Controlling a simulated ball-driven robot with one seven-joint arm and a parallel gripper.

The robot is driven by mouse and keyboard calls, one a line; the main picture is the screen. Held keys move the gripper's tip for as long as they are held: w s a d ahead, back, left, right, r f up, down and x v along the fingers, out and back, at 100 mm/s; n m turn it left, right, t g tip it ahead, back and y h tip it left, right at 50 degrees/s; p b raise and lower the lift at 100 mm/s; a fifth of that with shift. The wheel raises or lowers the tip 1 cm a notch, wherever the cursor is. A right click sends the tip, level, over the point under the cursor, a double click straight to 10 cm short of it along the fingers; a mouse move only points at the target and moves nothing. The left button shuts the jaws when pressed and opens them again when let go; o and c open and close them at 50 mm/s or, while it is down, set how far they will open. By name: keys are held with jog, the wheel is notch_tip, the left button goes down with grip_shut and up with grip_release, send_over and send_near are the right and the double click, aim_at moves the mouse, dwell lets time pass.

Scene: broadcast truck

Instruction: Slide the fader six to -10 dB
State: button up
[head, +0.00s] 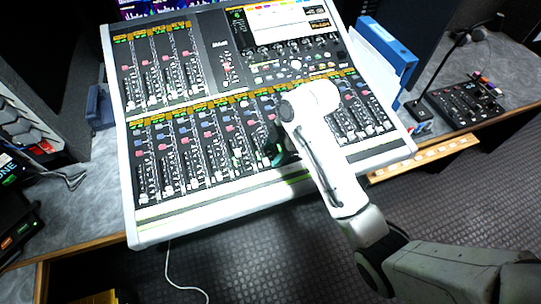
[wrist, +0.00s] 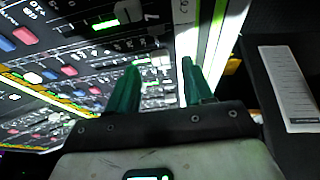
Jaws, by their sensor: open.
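The mixing console (head: 147,225) has a lower bank of faders along its front edge. My gripper (head: 273,150) is over that bank, right of its middle, and my arm link hides some strips there. In the wrist view my gripper (wrist: 160,64) is open, with two green fingers pointing at the console's face. A light fader cap (wrist: 155,62) shows near the gap between the fingertips; I cannot tell whether they touch it. Another white fader cap (wrist: 130,12) beside a green-lit mark and a "7" label shows at the top. Which cap is fader six, and its dB reading, I cannot tell.
A second fader bank (head: 160,70) and a screen (head: 275,22) are at the back of the console. Blue binders (head: 388,45) stand to the right, near a small black control box (head: 463,103). A wooden desk edge (head: 425,157) runs at the right.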

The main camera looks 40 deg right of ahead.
aim_at(268, 160)
jog(key=shift+x, duration=1.75)
jog(key=shift+c, duration=0.5)
grip_shut()
